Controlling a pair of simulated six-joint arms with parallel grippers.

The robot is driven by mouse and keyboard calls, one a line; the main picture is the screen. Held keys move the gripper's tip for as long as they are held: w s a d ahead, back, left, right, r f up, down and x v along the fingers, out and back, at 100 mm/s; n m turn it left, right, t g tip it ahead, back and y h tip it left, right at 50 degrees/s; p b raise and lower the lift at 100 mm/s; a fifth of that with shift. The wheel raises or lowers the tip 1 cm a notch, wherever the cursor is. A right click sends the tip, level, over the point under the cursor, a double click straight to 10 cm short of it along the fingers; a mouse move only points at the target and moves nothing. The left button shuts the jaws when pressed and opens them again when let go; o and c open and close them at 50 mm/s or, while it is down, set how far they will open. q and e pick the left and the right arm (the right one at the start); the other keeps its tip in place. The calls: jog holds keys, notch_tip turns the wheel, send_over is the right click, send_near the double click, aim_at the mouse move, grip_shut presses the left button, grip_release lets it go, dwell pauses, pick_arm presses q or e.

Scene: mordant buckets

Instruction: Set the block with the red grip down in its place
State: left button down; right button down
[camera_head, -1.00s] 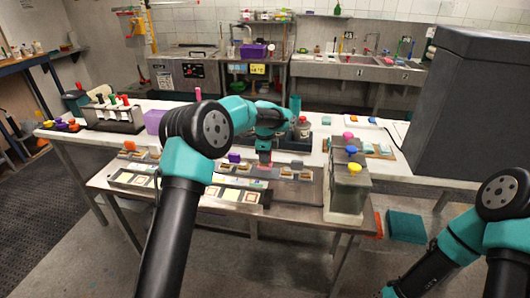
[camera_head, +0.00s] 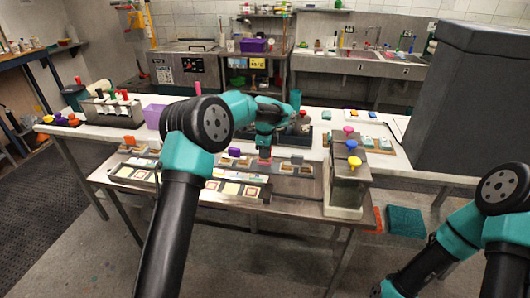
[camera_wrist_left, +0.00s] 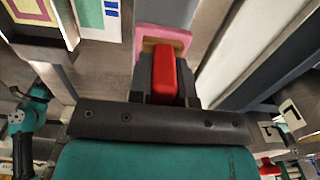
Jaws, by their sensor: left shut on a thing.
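My left gripper (camera_head: 264,152) reaches down over the steel table from above. It is shut on the block with the red grip. In the left wrist view the red grip (camera_wrist_left: 165,75) sits between the dark fingers, and the block's pink and tan base (camera_wrist_left: 164,38) shows beyond them. In the head view only a small reddish part of the block (camera_head: 264,160) shows below the fingers, near the row of trays. I cannot tell whether its underside touches anything. My right arm is at the lower right, with its gripper out of frame.
A block with a purple grip (camera_head: 234,152) stands just left of the gripper. A rack with pink, blue and yellow knobs (camera_head: 347,185) rises to the right. Flat trays with coloured squares (camera_head: 238,189) lie in front. A large dark box (camera_head: 468,100) stands at the far right.

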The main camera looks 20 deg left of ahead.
pick_arm(q)
jog(key=shift+f, duration=0.75)
jog(key=shift+f, duration=0.2)
jog(key=shift+f, duration=0.3)
dwell(0.6)
jog(key=c, duration=1)
grip_release()
jog(key=shift+f, duration=0.1)
jog(key=shift+o, duration=0.2)
